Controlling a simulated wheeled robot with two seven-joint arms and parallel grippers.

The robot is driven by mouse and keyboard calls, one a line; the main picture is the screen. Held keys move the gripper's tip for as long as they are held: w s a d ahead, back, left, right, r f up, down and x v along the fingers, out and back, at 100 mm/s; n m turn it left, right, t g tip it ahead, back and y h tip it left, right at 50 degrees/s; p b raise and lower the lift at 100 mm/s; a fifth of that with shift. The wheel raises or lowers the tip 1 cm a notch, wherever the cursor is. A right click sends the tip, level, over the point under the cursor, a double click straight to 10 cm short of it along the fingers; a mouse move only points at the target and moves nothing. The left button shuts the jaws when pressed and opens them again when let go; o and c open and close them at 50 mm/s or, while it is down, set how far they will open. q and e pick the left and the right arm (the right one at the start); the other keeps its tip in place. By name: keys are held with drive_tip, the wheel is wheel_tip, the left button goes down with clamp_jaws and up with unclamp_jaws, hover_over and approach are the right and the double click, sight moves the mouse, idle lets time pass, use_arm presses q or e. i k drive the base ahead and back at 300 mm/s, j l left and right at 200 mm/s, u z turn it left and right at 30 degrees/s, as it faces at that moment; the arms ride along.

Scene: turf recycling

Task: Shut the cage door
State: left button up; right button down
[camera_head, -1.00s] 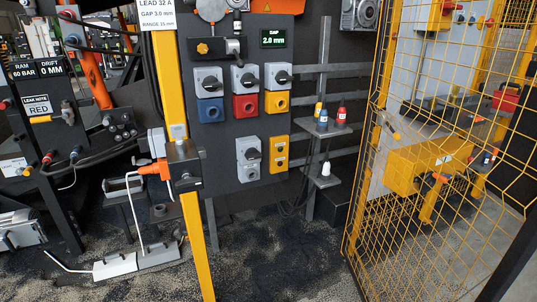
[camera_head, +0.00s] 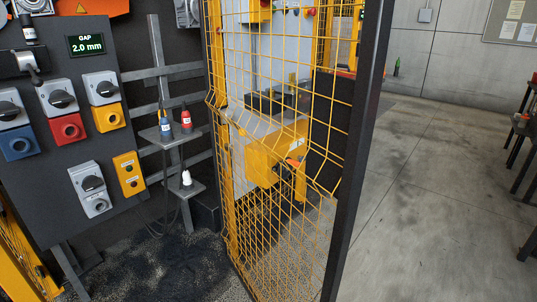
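The cage door (camera_head: 286,141) is a yellow wire mesh panel with a dark upright edge post (camera_head: 357,150) on its right side. It stands swung open, angled toward me, in the middle of the view. Its far left side meets a yellow post (camera_head: 213,130) beside the control panel. A yellow frame post (camera_head: 22,250) of the cage shows at the lower left. Neither of my grippers shows, so nothing is seen touching the door.
The dark control panel (camera_head: 60,130) with coloured switches stands at left. Small shelves (camera_head: 172,134) hold bottle-like plugs. A yellow machine (camera_head: 268,152) shows through the mesh. Open concrete floor (camera_head: 430,190) lies right of the door, with dark tables (camera_head: 525,140) at the far right edge.

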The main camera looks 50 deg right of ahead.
sight(343, 110)
drive_tip(key=l, duration=1)
drive_tip(key=l+u, duration=0.1)
drive_tip(key=l, duration=0.9)
drive_tip(key=k+l, duration=0.15)
drive_tip(key=l, duration=0.85)
